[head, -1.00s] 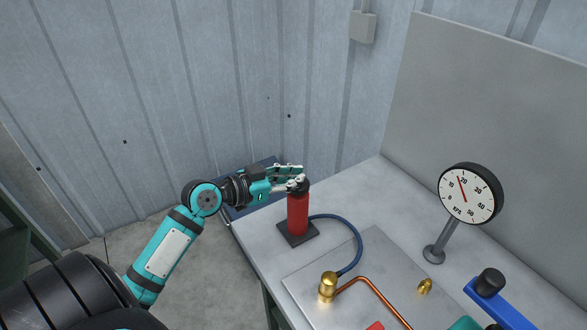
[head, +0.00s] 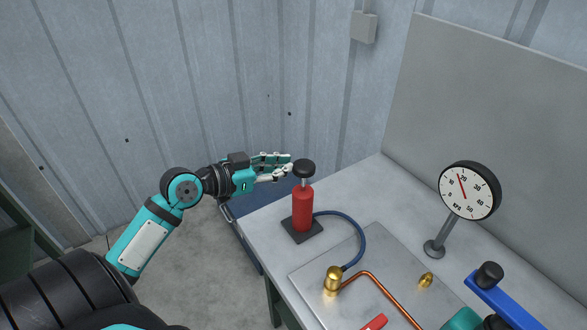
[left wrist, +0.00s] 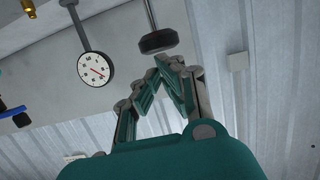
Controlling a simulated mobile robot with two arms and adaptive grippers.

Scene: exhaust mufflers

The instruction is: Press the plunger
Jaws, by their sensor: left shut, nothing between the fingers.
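The plunger is a black round knob (head: 304,168) on a thin light rod above a red upright cylinder (head: 303,208). The cylinder stands on a dark square base at the table's near left corner. The knob is raised, with some rod showing below it. My left gripper (head: 289,166) is shut and empty, just left of the knob at about its height. In the left wrist view the knob (left wrist: 158,40) lies just beyond the closed fingertips (left wrist: 168,62), with a small gap seeming to part them.
A blue hose runs from the cylinder to a brass fitting (head: 333,281) and copper pipe on a metal plate. A dial gauge (head: 469,190) stands at the right, its needle near 15 to 20. A blue bar with a black knob (head: 489,275) is at lower right. A grey panel backs the table.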

